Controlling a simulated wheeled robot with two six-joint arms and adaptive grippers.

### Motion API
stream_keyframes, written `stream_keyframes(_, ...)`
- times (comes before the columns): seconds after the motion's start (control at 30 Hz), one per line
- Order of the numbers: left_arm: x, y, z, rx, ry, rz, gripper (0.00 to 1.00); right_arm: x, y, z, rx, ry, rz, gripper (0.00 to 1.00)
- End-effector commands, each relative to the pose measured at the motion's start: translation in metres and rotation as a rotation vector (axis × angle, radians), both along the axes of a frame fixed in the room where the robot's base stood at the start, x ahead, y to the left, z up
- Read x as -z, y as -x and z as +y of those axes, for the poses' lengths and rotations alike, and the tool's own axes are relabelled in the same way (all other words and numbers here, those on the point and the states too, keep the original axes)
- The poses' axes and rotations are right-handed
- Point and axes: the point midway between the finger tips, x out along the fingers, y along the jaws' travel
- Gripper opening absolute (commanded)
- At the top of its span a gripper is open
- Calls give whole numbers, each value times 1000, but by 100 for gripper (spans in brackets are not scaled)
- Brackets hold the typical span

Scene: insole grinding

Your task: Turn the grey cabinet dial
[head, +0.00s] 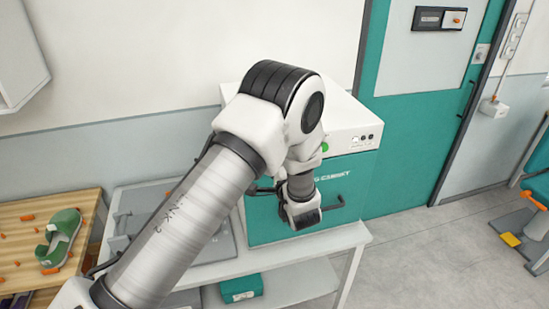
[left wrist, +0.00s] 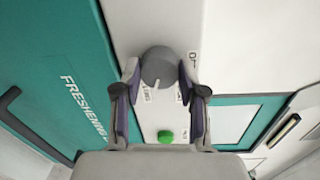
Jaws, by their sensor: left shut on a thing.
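The grey dial (left wrist: 159,66) sits on the white panel of the cabinet (head: 345,116) in the left wrist view, with a small white mark on its lower part. My left gripper (left wrist: 159,73) is shut on the dial, one fingertip on each side. A green button (left wrist: 165,136) is below the dial in that view, between the fingers. In the head view my left arm reaches across the cabinet front and hides the dial and the fingertips. My right gripper is in neither view.
The cabinet has a teal door (head: 352,182) with a dark handle and stands on a white table (head: 345,238). A teal box (head: 241,287) is on the shelf below.

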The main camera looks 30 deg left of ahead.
Motion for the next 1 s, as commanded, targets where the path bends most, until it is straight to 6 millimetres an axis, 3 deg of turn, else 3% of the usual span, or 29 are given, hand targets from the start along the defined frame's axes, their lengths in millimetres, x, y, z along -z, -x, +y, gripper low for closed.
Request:
stream_keyframes(0.4, 0, 0, 0, 1, -125, 148, 6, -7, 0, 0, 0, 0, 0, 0)
stream_keyframes(0.9, 0, 0, 0, 1, -139, 165, 7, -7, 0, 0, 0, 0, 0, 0)
stream_keyframes(0.93, 0, 0, 0, 1, -139, 165, 45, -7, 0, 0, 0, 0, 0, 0)
stream_keyframes(1.0, 0, 0, 0, 1, -140, 165, 67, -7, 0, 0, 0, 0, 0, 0)
